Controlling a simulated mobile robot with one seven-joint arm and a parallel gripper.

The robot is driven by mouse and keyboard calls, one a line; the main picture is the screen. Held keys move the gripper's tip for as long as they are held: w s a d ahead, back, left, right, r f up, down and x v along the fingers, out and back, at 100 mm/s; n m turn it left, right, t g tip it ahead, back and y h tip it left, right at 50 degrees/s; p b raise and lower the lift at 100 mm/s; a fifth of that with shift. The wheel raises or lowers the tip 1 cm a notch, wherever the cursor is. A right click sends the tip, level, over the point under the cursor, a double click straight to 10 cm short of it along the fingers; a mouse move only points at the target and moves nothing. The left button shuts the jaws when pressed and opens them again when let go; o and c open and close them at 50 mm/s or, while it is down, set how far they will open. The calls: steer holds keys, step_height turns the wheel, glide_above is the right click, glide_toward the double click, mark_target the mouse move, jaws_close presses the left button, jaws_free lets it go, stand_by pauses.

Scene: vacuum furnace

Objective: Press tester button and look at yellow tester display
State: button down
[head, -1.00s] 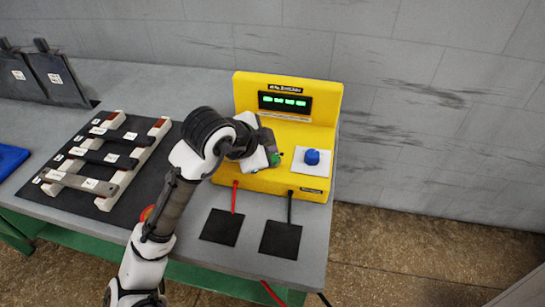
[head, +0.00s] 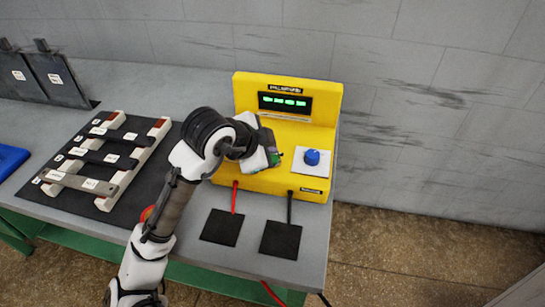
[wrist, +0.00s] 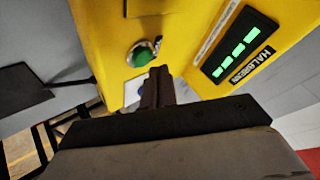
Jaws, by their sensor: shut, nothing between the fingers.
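The yellow tester (head: 250,95) stands on the bench. Its dark display (head: 285,103) is lit with a row of green dashes; the display also shows tilted in the wrist view (wrist: 238,45). A round green button (wrist: 142,54) in a metal ring sits on the yellow face. My gripper (head: 276,158) is shut and empty, low in front of the tester and left of the blue knob (head: 312,157). In the wrist view my fingertips (wrist: 160,72) are right beside the green button; I cannot tell whether they touch it.
The blue knob sits on a white plate (head: 299,166). Red and black leads run down to two black pads (head: 222,227) (head: 281,239). A rack with grey bars (head: 105,158) lies on a black mat to the left. A grey wall stands behind.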

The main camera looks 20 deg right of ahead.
stand_by(0.4)
steer(key=shift+f+b, duration=0.5)
steer(key=shift+f+b, duration=0.3)
steer(key=shift+b, duration=0.05)
stand_by(0.4)
steer(key=shift+r, duration=0.1)
stand_by(0.3)
steer(key=shift+r+p, duration=0.6)
steer(key=shift+r, duration=0.1)
steer(key=shift+r, duration=0.1)
step_height(320, 180, up, 5)
steer(key=p, duration=0.4)
stand_by(0.7)
